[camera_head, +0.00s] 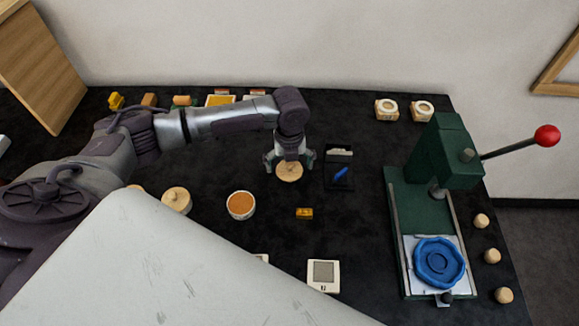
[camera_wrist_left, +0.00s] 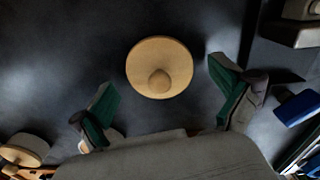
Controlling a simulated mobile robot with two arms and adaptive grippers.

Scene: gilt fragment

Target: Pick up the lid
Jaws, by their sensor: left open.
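The lid (camera_head: 289,172) is a round light-wood disc with a small knob in its middle. It lies on the black table top, and in the left wrist view the whole lid (camera_wrist_left: 160,66) shows just beyond the fingertips. My left gripper (camera_head: 289,160) is above the lid, pointing down. In the left wrist view its green-padded fingers (camera_wrist_left: 166,92) are spread wide apart with nothing between them. The lid's knob lies roughly midway between the fingers, and the fingers do not appear to touch it. My right gripper is not in view.
A black tray with a blue item (camera_head: 339,168) stands close right of the gripper. An orange-filled round bowl (camera_head: 241,205), a wooden-lidded pot (camera_head: 177,200) and a small yellow block (camera_head: 304,213) are nearby. A green press (camera_head: 436,190) with a red-knobbed lever stands at right.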

